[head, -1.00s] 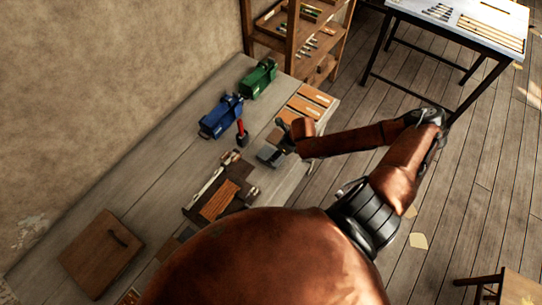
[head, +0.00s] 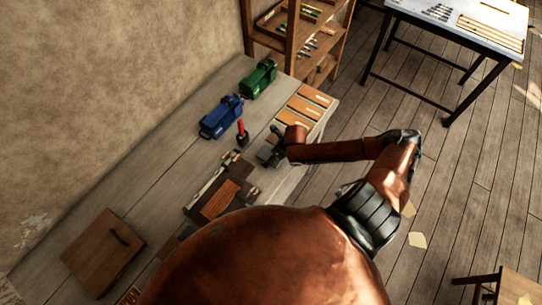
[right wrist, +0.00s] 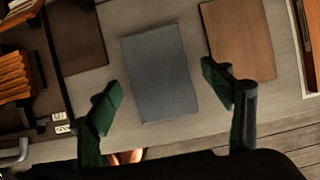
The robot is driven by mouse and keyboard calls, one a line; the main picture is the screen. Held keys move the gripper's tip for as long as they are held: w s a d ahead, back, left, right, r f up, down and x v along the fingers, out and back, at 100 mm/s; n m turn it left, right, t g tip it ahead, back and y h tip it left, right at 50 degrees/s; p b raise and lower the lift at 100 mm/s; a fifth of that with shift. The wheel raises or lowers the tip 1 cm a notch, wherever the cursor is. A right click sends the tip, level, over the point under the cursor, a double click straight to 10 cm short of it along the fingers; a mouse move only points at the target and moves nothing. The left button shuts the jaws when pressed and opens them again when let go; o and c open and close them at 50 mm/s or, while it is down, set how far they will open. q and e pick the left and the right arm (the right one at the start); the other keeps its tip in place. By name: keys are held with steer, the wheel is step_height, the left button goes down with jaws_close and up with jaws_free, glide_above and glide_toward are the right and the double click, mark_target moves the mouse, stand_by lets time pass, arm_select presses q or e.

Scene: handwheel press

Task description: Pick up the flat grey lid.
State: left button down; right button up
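The flat grey lid (right wrist: 160,72) is a plain dark-grey rectangle lying flat on the workbench in the right wrist view. It sits ahead of and partly between the two green fingers of my right gripper (right wrist: 161,90). The fingers are spread wide on either side, apart from the lid, with nothing held. In the head view my right gripper (head: 274,146) is low over the right part of the bench, and it and the arm partly hide the grey lid (head: 265,156). My left gripper is not in view.
A brown wooden panel (right wrist: 238,40) lies right of the lid, and a dark board (right wrist: 76,38) lies left. Blue (head: 221,117) and green (head: 258,79) machines and a red-handled tool (head: 241,132) stand farther back.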

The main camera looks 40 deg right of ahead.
steer(key=c, duration=1.2)
steer(key=shift+r, duration=0.1)
